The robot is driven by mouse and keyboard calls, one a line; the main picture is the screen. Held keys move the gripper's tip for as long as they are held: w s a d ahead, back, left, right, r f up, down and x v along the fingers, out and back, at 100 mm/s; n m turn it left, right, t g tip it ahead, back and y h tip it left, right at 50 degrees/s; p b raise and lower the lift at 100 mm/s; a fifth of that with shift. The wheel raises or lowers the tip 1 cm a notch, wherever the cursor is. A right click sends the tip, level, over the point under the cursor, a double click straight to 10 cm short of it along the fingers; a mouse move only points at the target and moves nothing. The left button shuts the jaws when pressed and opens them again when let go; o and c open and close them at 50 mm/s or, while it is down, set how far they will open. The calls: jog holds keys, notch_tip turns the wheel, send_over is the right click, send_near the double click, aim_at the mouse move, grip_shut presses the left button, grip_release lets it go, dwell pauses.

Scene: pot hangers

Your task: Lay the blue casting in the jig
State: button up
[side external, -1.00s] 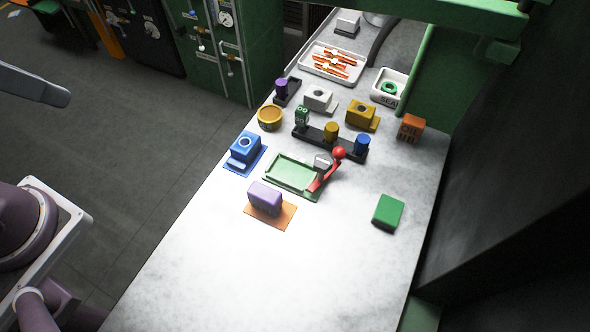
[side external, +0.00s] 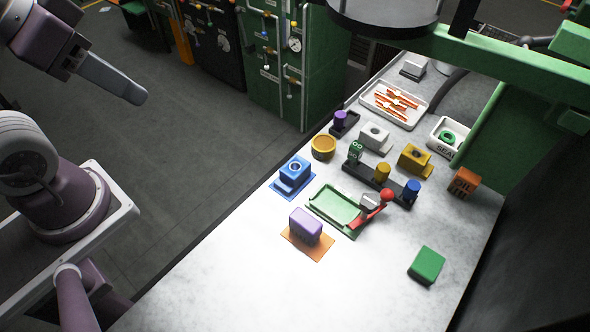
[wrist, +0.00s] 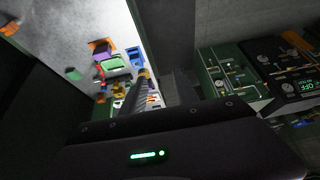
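The blue casting (side external: 293,172), a block with a round hole on top and a lower step, sits on a blue mat at the table's left edge. It also shows small in the wrist view (wrist: 133,51). The jig (side external: 331,207) is a green shallow tray with a red-handled clamp (side external: 374,205) at its right end; its bed looks empty. It lies just right of the casting and shows in the wrist view (wrist: 111,64). My gripper (side external: 136,94) is high at the upper left, off the table and far from both. Its finger gap cannot be made out.
A purple block (side external: 306,226) on an orange mat stands in front of the jig. A black rack (side external: 361,175) with coloured cylinders, white (side external: 374,137) and yellow (side external: 414,158) castings and a yellow bowl (side external: 323,147) stand behind. A green block (side external: 427,264) lies right. The table's front is clear.

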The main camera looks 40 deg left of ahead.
jog(key=o, duration=1)
jog(key=shift+c, duration=0.2)
jog(key=m+g, duration=0.6)
jog(key=m, duration=1.2)
send_over(294, 162)
jog(key=d, duration=0.1)
notch_tip(294, 162, down, 21)
jog(key=f, duration=0.7)
jog(key=shift+s+a+f, duration=0.1)
jog(key=shift+s+a, duration=0.05)
jog(key=shift+s, duration=0.2)
